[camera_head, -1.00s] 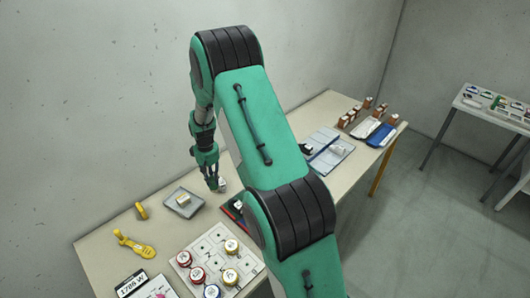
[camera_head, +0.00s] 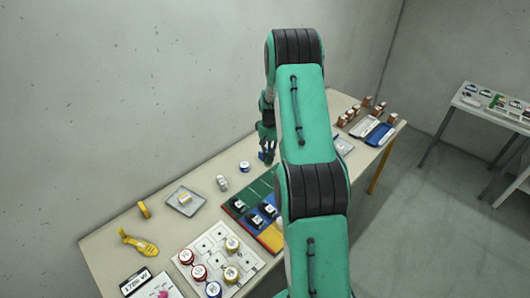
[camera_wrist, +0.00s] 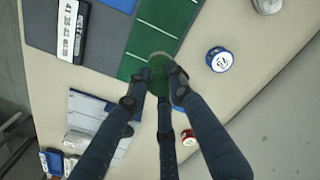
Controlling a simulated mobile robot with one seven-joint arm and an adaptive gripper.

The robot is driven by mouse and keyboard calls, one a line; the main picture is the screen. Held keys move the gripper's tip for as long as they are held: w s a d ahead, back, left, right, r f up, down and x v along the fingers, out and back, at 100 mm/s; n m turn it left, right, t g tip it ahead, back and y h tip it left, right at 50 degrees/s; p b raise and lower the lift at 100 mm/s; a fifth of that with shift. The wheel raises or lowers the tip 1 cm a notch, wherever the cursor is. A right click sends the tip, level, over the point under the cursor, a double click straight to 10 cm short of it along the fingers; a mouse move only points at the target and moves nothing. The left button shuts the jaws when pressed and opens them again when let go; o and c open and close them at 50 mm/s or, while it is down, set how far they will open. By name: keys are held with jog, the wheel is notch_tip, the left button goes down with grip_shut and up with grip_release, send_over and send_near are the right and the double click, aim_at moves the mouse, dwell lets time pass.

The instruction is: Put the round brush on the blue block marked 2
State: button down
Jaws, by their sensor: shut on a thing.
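My gripper (camera_wrist: 160,85) is shut on a round green thing with a pale rim, which looks like the round brush (camera_wrist: 158,68). In the wrist view it is held between the dark blue fingers, in front of the edge of a green panel. In the head view my gripper (camera_head: 267,155) is over the far side of the table, beside my arm; the brush cannot be made out there. I can read no block marked 2. A coloured board (camera_head: 240,226) has a blue part, partly behind my arm, with several dark pieces on it.
A blue-and-white tin (camera_head: 244,167) and a small white thing (camera_head: 222,183) stand left of my gripper. A grey tray (camera_head: 178,206), a yellow tool (camera_head: 138,243) and a white board (camera_head: 218,245) with several round tins are further left. A red-and-white tin (camera_wrist: 188,136) shows in the wrist view.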

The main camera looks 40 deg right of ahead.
jog(key=shift+d, duration=0.1)
dwell(0.3)
jog(key=w+d+f+p, duration=0.1)
jog(key=w+d, duration=0.8)
jog(key=w, duration=0.3)
jog(key=shift+w+d+f, duration=0.25)
jog(key=shift+w+d, duration=0.05)
jog(key=shift+d, duration=0.1)
dwell(0.3)
jog(key=shift+f+p, duration=0.35)
jog(key=shift+f, duration=1.4)
jog(key=shift+f, duration=0.1)
jog(key=c, duration=2)
grip_release()
jog(key=shift+f, duration=0.1)
jog(key=o, duration=0.5)
jog(key=shift+c, duration=0.2)
